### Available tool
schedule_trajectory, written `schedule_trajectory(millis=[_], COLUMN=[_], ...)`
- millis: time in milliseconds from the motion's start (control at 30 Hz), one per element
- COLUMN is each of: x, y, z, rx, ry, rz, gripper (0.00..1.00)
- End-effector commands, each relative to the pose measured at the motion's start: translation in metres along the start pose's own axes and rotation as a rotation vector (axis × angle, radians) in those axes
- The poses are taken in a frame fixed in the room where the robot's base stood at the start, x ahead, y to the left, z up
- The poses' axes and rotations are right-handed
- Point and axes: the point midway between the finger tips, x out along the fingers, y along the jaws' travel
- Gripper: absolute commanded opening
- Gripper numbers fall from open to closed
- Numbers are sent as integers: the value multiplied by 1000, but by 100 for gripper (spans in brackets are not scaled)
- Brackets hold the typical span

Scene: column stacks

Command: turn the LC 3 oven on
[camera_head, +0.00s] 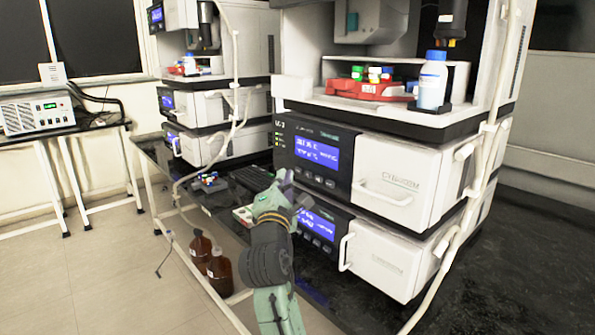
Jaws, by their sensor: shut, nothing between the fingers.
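The stack at right has an upper unit (345,160) with a label that seems to read LC 3, a lit blue screen, a row of small round buttons below it and a white door with a handle. A similar lower unit (375,262) sits under it, also with a lit screen. I cannot tell which one is the oven. My gripper (284,177) is shut and empty, pointing up in front of the left edge of these units, near the gap between them. My arm hides part of the lower unit's left front. Contact cannot be told.
A sampler bay above holds a red rack (368,88) and a blue-capped bottle (432,80). A white tube (475,190) runs down the stack's right side. A second stack (215,120) stands behind left. Brown bottles (220,275) stand low beside my arm.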

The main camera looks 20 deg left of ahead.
Motion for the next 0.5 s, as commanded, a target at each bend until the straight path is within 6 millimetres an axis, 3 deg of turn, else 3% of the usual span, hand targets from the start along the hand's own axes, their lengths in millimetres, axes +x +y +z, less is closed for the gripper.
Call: schedule_trajectory(millis=[167, 500], x=[-2, -24], y=[2, 19], z=[-1, -18], rx=[0, 1], ry=[1, 2], rz=[1, 1], gripper=[0, 0])
